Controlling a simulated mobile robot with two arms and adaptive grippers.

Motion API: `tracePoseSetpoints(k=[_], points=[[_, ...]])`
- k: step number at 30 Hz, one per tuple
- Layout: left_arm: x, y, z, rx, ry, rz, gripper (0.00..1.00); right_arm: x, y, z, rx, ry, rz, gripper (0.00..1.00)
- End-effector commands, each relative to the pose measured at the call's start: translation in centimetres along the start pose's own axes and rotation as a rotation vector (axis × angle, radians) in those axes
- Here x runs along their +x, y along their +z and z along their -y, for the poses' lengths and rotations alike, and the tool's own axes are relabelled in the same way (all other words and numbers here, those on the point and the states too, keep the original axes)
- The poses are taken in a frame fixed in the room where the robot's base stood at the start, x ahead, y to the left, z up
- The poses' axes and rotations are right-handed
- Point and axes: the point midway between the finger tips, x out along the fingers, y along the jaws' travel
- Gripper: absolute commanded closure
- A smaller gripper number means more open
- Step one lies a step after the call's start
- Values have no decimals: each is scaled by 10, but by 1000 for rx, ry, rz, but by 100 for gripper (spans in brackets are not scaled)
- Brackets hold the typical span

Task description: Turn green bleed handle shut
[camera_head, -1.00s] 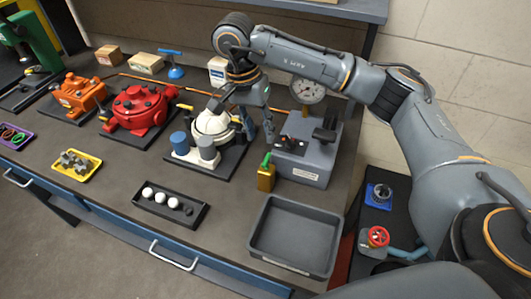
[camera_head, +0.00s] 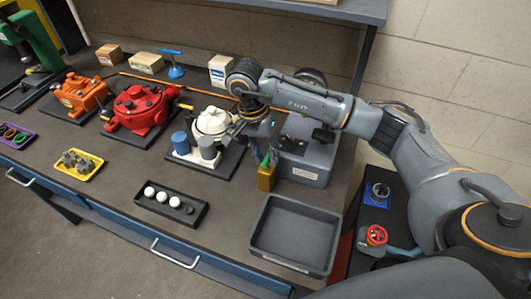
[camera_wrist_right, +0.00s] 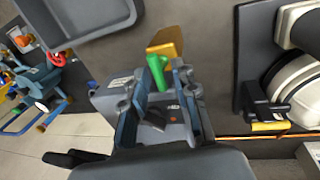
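The green bleed handle (camera_head: 266,159) sits on top of the brass valve block (camera_head: 266,179), at the left front of the grey gauge unit. My right gripper (camera_head: 265,155) is over the handle, with its fingers pointing down around it. In the right wrist view, the green handle (camera_wrist_right: 157,72) shows between the two spread fingers (camera_wrist_right: 163,85), with the brass block (camera_wrist_right: 167,50) beyond the tips. The right gripper is open. I cannot tell whether a finger touches the handle. My left gripper is in neither view.
The grey unit (camera_head: 304,172) stands just right of the handle. The white motor (camera_head: 212,122) is close on the left. An empty dark tray (camera_head: 327,267) lies in front. A small black tray with white balls (camera_head: 182,221) is front left.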

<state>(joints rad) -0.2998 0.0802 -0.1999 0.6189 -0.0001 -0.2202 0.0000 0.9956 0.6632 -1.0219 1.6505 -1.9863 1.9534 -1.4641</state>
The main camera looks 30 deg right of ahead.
Motion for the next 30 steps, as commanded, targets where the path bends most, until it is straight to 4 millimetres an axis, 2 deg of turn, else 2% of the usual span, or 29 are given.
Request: tracePoseSetpoints(k=[1,3,17,30], points=[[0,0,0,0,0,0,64,0,0,0,0,0,0,88],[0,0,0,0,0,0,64,0,0,0,0,0,0,100],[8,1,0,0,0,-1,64,1,-1,0,58,1,11,100],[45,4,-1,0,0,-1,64,4,-2,-1,397,-1,78,100]])
